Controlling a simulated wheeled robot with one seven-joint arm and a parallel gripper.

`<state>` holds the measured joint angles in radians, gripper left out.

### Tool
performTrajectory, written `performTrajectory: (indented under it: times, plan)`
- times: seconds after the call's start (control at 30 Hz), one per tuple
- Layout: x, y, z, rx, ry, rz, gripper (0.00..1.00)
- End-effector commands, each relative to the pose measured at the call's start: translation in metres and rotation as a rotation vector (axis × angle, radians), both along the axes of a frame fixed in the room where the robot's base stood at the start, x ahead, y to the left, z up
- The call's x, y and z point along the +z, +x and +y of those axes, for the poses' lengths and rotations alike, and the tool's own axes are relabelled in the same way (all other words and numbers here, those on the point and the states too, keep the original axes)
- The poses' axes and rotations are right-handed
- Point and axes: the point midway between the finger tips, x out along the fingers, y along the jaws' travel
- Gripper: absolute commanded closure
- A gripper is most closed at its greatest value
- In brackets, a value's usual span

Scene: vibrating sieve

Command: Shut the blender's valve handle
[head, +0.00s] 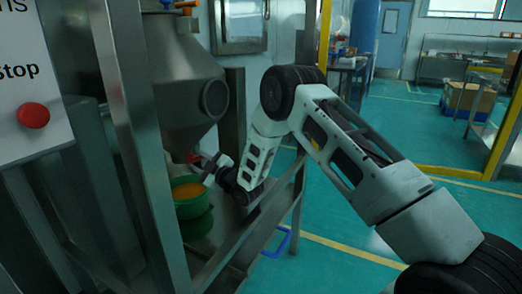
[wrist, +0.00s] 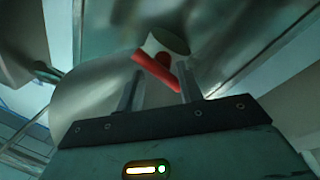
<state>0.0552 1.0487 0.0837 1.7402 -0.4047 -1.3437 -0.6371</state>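The blender's steel hopper (head: 185,85) narrows downward inside a metal frame. Its red valve handle (wrist: 157,72) shows in the wrist view, attached to a pale round valve part (wrist: 168,44) at the outlet. My gripper (wrist: 160,88) has its two fingers apart. The red handle lies across the space between the fingertips, tilted down to the right. I cannot tell whether a fingertip touches it. In the head view my gripper (head: 205,168) is just under the hopper, close to the outlet, and the handle is mostly hidden there.
A green tub (head: 194,212) with orange contents (head: 186,190) stands below the outlet. A steel post (head: 136,130) stands in front of the hopper. A panel with a red stop button (head: 33,115) is at the left. Open green floor (head: 390,130) lies to the right.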

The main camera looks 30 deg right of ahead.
Motion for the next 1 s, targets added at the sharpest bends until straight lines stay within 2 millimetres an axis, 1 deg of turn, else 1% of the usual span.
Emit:
performTrajectory:
  times: [0.03,0.47,0.5,0.87,0.9,1.0]
  plan:
    - [0.009,0.0,-0.002,-0.003,0.057,0.032,0.64]
    - [0.012,0.001,-0.004,-0.006,0.617,0.352,0.64]
    - [0.008,-0.004,-0.004,-0.004,0.636,0.367,0.64]
    - [0.005,-0.071,-0.026,-0.003,0.623,0.361,0.64]
    - [0.009,-0.071,-0.024,-0.004,0.605,0.382,0.64]
    - [0.013,-0.074,-0.022,-0.024,0.56,0.456,0.64]
